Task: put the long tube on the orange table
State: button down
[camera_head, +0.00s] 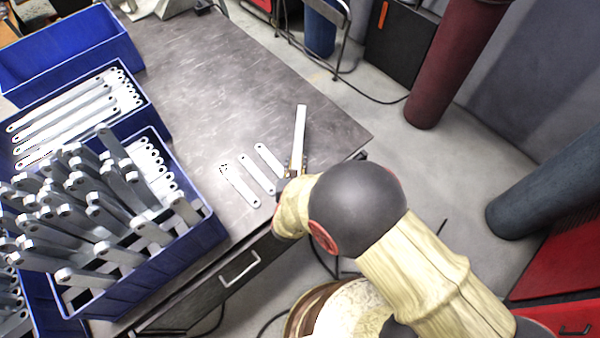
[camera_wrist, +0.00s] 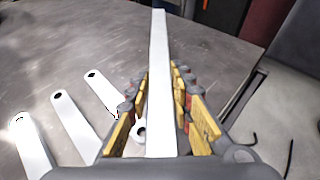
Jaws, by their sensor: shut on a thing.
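A long, pale, square-sided tube (camera_head: 300,130) stands out from my gripper (camera_head: 294,172) in the head view, over the right part of the grey bench. In the wrist view the tube (camera_wrist: 159,60) runs up the middle, between the yellow pads of my gripper (camera_wrist: 160,100). The gripper is shut on the tube near its close end. The gap between tube and bench top is hard to judge. No orange table shows in either view.
Flat metal brackets (camera_head: 240,186) lie on the grey bench (camera_head: 225,80) just left of my gripper. A dark red column (camera_head: 455,65) stands beyond open floor (camera_head: 420,165) on the right.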

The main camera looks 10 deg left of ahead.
jog(key=shift+s+d+f+b, duration=0.15)
jog(key=shift+d+f+b, duration=0.1)
jog(key=shift+f, duration=0.55)
jog(key=shift+s+d+f+b, duration=0.1)
jog(key=shift+d+f+b, duration=0.15)
jog(key=shift+f, duration=0.55)
jog(key=shift+s+d+f+b, duration=0.15)
jog(key=shift+f+b, duration=0.1)
jog(key=shift+f, duration=0.55)
jog(key=shift+f, duration=0.15)
jog(key=c, duration=1.6)
grip_release()
jog(key=shift+s+r, duration=0.3)
jog(key=shift+s, duration=0.1)
jog(key=p+v, duration=0.2)
jog(key=v, duration=0.9)
jog(key=shift+s+f+p, duration=0.1)
jog(key=shift+p, duration=0.25)
